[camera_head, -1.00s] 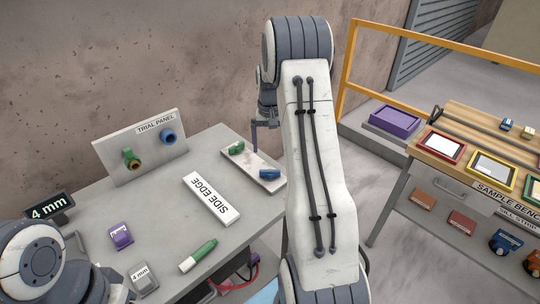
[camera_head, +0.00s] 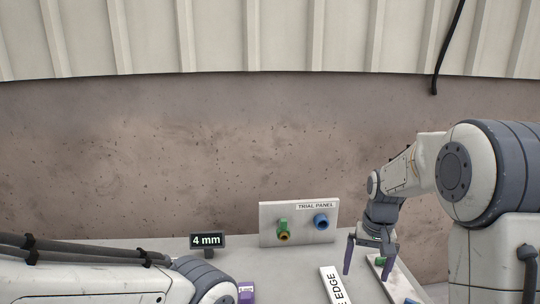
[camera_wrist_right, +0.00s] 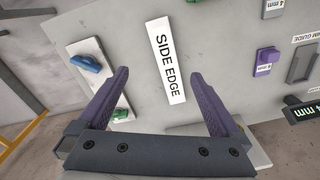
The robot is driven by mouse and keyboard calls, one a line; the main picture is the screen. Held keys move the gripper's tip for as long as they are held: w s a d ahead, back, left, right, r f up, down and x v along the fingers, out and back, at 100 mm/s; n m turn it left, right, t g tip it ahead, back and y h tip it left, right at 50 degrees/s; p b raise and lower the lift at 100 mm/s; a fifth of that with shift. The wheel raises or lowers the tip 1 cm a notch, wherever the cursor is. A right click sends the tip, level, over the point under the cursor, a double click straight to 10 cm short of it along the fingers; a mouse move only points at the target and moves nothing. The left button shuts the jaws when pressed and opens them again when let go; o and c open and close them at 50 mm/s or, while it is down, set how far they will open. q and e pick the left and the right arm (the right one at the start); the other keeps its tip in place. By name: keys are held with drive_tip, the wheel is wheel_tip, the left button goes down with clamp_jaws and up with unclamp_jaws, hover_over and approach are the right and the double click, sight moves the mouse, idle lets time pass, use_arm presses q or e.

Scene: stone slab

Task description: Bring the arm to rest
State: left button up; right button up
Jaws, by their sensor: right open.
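My right arm comes in from the right of the head view, bent so its gripper (camera_head: 367,272) points down over the right part of the grey table. Its two purple fingers are spread apart with nothing between them. In the right wrist view the open fingers (camera_wrist_right: 160,76) frame the SIDE EDGE plate (camera_wrist_right: 165,60), which lies on the table. My left arm crosses the lower left of the head view, and its gripper is out of sight.
The trial panel (camera_head: 268,228), with green and blue fittings, stands behind the gripper. A white strip (camera_wrist_right: 88,46) with a blue piece (camera_wrist_right: 84,63) lies beside the fingers. A 4 mm display (camera_head: 207,240) and a purple block (camera_head: 246,293) are further left.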

drive_tip(key=s+a+r+n, duration=0.3)
drive_tip(key=s+a+n, duration=0.3)
drive_tip(key=s+a, duration=0.85)
drive_tip(key=s+a+n, duration=0.4)
drive_tip(key=s, duration=0.8)
drive_tip(key=shift+a+f+y, duration=0.35)
drive_tip(key=shift+f+y, duration=0.05)
drive_tip(key=shift+d, duration=0.1)
